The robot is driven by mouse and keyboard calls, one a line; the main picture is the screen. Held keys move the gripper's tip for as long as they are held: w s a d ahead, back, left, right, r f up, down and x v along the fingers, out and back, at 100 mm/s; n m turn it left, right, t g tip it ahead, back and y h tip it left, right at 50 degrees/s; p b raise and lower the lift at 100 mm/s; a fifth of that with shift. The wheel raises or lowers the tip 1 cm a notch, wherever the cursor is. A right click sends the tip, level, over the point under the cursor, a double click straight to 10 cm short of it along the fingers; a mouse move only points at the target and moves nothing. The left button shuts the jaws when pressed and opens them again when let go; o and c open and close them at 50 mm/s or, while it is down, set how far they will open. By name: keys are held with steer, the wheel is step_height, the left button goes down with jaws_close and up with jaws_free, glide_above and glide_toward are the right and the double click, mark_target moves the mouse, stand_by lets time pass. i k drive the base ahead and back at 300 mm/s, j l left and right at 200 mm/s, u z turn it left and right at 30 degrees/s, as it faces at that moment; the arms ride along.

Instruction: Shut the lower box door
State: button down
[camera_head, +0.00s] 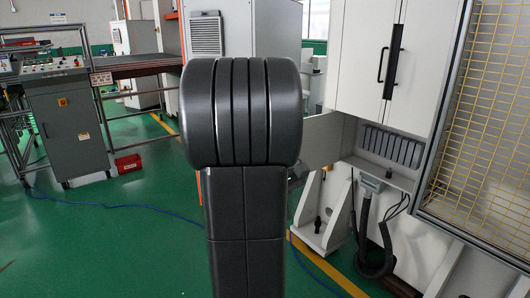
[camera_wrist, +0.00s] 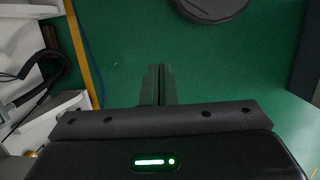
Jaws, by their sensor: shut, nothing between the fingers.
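The lower box (camera_head: 392,146) is an open recess with a row of grey slots, under the tall white cabinet. A pale grey panel (camera_head: 324,138), which looks like its door, stands swung open to the left of the recess.
White cabinet doors with black handles (camera_head: 390,54) are above the box. A white bracket (camera_head: 322,215) and a black hose (camera_head: 366,240) are below it. A yellow mesh guard (camera_head: 490,120) stands at the right. A blue cable (camera_head: 150,207) crosses the open green floor.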

mark_target(322, 138)
steer(key=i+j, duration=0.1)
steer(key=i, duration=0.45)
steer(key=i+j+z, duration=0.1)
steer(key=i, duration=0.45)
steer(key=i+j, duration=0.15)
steer(key=i, duration=0.35)
steer(key=i+j+z, duration=0.1)
steer(key=i, duration=0.45)
steer(key=j, duration=0.1)
